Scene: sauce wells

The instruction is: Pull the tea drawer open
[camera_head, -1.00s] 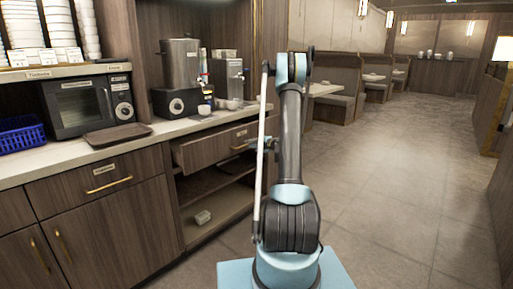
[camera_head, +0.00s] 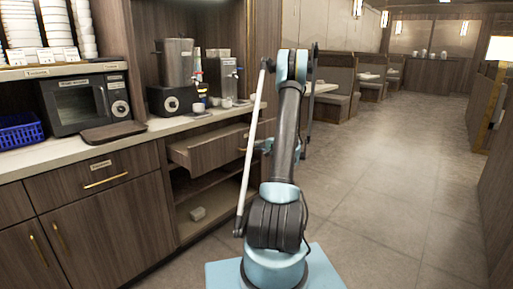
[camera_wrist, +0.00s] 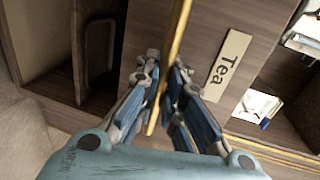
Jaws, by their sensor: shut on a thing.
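The tea drawer (camera_head: 212,150) is a dark wood drawer under the counter in the head view. It stands partly out from the cabinet. In the wrist view its front (camera_wrist: 215,35) carries a pale label (camera_wrist: 229,65) reading "Tea". A brass bar handle (camera_wrist: 180,30) runs between the fingers of my gripper (camera_wrist: 163,75), which is shut on it. In the head view my gripper is mostly hidden behind my arm. Small pale packets or boxes (camera_wrist: 257,105) show past the drawer front at the right of the wrist view.
A microwave (camera_head: 84,103), tray (camera_head: 113,132), blue basket (camera_head: 20,132) and drink dispenser (camera_head: 175,75) stand above. Clear floor (camera_head: 390,170) lies to the right.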

